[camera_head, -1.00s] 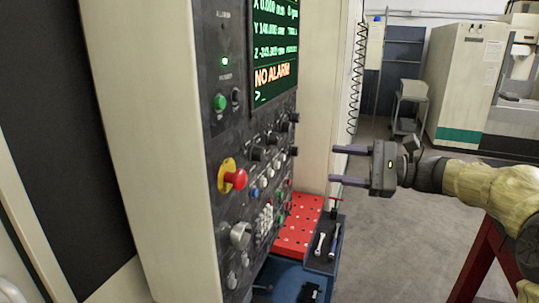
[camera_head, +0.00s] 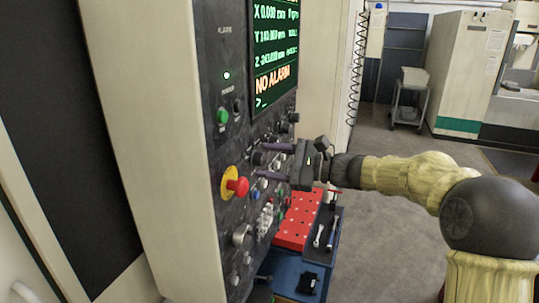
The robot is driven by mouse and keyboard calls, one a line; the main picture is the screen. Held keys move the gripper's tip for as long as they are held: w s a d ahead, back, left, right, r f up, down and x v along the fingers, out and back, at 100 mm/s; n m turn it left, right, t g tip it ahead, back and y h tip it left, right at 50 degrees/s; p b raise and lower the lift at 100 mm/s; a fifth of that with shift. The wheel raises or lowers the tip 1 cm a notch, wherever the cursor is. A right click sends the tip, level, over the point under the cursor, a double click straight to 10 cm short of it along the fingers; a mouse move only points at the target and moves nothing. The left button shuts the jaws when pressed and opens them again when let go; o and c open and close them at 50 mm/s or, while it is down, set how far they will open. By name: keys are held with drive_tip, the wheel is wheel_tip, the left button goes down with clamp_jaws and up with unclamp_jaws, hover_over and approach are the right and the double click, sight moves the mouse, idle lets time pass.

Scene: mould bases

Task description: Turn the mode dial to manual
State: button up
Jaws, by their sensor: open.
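The control panel (camera_head: 225,160) of a machine fills the left middle of the head view. It carries several black knobs; which one is the mode dial I cannot tell, as the labels are too small to read. My gripper (camera_head: 261,160) is open, its two fingers one above the other and pointing left at the panel. A black knob (camera_head: 257,158) shows at the fingertips, between them in the picture. Whether the fingers touch it or stand just short of it is unclear. The fingers and gripper body hide part of the panel behind them.
A red emergency stop (camera_head: 237,187) on a yellow base sticks out left of and below the fingertips. A green button (camera_head: 222,116) and a screen (camera_head: 273,50) reading NO ALARM are above. Below are a silver knob (camera_head: 242,236) and a red perforated plate (camera_head: 293,232).

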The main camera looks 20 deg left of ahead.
drive_tip(key=shift+a, duration=0.2)
drive_tip(key=shift+c, duration=0.2)
drive_tip(key=c, duration=0.9)
drive_tip(key=shift+c, duration=0.2)
